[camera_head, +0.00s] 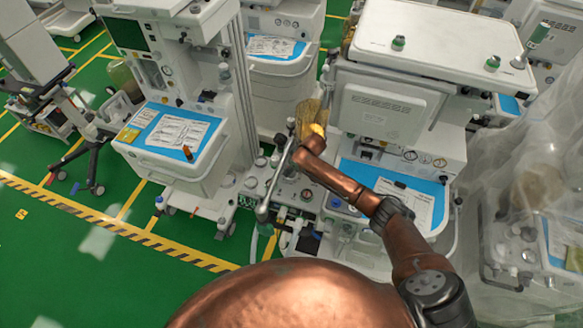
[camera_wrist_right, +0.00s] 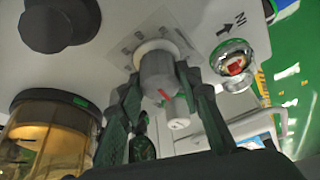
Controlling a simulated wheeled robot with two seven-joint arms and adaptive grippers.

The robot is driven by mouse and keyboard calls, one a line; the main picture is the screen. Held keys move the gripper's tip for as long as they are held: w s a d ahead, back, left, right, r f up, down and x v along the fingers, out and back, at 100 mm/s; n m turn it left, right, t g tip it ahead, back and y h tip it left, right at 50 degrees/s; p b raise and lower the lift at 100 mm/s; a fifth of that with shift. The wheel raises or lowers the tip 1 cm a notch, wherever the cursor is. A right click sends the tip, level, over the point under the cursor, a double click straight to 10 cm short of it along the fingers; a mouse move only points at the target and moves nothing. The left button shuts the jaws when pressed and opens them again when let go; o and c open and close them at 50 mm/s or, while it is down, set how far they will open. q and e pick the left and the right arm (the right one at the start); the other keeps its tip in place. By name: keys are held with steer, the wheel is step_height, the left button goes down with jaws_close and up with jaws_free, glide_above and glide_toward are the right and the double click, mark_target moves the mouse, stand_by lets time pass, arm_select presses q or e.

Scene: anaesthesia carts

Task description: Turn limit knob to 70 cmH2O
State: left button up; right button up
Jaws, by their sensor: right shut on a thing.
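The limit knob (camera_wrist_right: 159,75) is a grey knob with a red pointer mark, set on the cart's pale panel in the right wrist view. A printed scale plate (camera_wrist_right: 133,38) lies around its base; its numbers are too blurred to read. My right gripper (camera_wrist_right: 162,86) has its dark fingers on both sides of the knob and is shut on it. In the head view my right arm (camera_head: 345,185) reaches to the middle cart (camera_head: 385,110); its wrist hides the knob and the fingertips. My left gripper is not in view.
An amber canister (camera_wrist_right: 48,140) stands left of the fingers in the right wrist view. A clear dome with a red part (camera_wrist_right: 233,66) sits right of the knob, and a black round knob (camera_wrist_right: 60,22) is upper left. Another cart (camera_head: 180,140) stands left; open green floor (camera_head: 60,260) lies front left.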

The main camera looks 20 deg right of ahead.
stand_by(0.4)
steer(key=o, duration=1.2)
steer(key=shift+c, duration=0.2)
steer(key=v, duration=1.2)
steer(key=shift+f, duration=0.1)
